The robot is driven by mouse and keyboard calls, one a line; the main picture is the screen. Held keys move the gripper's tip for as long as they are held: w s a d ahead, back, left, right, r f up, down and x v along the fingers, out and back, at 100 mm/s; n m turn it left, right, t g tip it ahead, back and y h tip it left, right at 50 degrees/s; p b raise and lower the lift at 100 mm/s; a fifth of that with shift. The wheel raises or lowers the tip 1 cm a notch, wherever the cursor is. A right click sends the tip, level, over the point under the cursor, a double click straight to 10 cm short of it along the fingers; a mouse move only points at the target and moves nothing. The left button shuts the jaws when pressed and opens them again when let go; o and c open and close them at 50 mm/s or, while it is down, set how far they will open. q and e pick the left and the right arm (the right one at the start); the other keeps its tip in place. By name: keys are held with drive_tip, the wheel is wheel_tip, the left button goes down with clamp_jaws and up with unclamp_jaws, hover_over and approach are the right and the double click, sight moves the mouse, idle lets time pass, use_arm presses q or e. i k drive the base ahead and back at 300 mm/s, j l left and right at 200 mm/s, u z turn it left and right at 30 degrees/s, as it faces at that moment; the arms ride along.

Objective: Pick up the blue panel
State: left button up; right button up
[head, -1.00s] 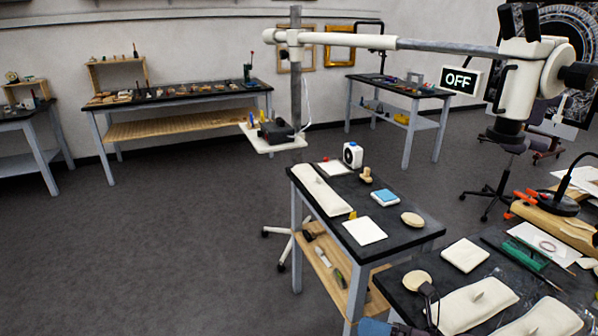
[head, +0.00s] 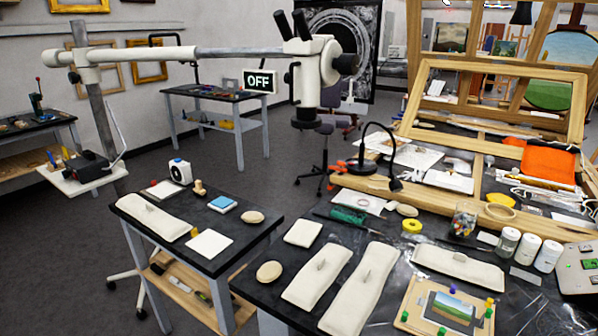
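A small square panel with a blue top and pale edges (head: 223,203) lies flat on the dark top of the small side table (head: 235,262). It sits between a small wooden knob-like object (head: 199,188) and a round beige pad (head: 252,217). A white square sheet or tile (head: 209,244) lies in front of it. Nothing covers the blue panel. Neither of my grippers is in the head view.
A large dark workbench (head: 262,295) with beige cushions (head: 318,275), jars (head: 508,242) and a small landscape picture (head: 450,308) stands at the right. A microscope on a boom (head: 314,75) hangs behind the side table. Open floor lies left.

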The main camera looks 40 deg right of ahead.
sight(457, 310)
drive_tip(key=z, duration=2.15)
